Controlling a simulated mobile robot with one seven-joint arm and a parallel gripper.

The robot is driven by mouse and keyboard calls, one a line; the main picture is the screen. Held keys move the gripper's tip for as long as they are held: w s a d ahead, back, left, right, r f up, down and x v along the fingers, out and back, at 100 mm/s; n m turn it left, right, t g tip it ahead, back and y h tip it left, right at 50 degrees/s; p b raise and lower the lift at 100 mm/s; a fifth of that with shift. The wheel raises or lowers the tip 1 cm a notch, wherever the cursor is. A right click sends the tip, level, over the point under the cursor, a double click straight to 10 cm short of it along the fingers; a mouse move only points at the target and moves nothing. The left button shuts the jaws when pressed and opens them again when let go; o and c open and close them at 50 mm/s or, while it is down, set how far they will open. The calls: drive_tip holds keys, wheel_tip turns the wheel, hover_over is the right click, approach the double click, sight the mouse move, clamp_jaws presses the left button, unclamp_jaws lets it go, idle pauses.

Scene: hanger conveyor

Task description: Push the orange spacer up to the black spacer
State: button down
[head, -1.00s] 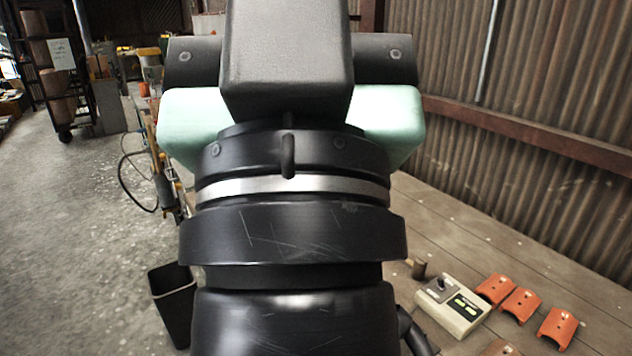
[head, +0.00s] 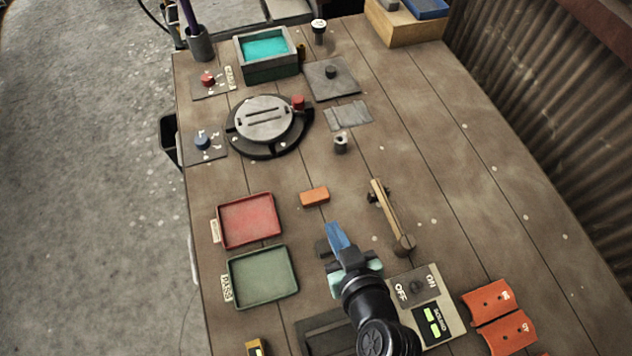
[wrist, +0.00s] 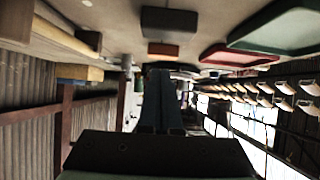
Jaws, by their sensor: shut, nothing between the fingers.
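The orange spacer (head: 314,196) is a small block lying on the wooden table, right of the red tray; it also shows in the wrist view (wrist: 163,49). The black spacer (head: 321,246) is a dark block nearer my gripper, partly hidden beside the fingers in the head view. In the wrist view the black spacer (wrist: 160,20) shows more fully, with a gap between it and the orange one. My gripper (head: 333,228) is shut and empty, its blue fingers just right of the black spacer in the head view. The fingers (wrist: 161,75) also show in the wrist view.
A red tray (head: 248,220) and a green tray (head: 262,275) lie to the left. A wooden-handled tool (head: 388,210) lies right of the orange spacer. A switch box (head: 440,320) and orange curved pieces (head: 490,300) stand near my arm. A round turntable (head: 265,118) stands farther back.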

sight(312, 192)
drive_tip(key=shift+s+d+f, duration=0.1)
drive_tip(key=shift+s+f, duration=0.85)
drive_tip(key=shift+s, duration=0.05)
drive_tip(key=w+a+p, duration=0.1)
drive_tip(key=w, duration=0.2)
drive_tip(key=w+a+p, duration=0.1)
drive_tip(key=w+p, duration=0.1)
drive_tip(key=w, duration=0.2)
drive_tip(key=w+a+p, duration=0.1)
drive_tip(key=w+a, duration=0.1)
drive_tip(key=w, duration=0.2)
drive_tip(key=shift+w+r+p, duration=0.1)
drive_tip(key=shift+w+p, duration=0.1)
drive_tip(key=shift+p, duration=0.1)
drive_tip(key=shift+s+d+f+b, duration=0.15)
drive_tip(key=shift+f+b, duration=0.15)
drive_tip(key=shift+f, duration=0.65)
drive_tip(key=shift+s, duration=0.1)
drive_tip(key=shift+s+f+g, duration=0.1)
drive_tip(key=shift+f+g, duration=0.05)
drive_tip(key=shift+g, duration=0.15)
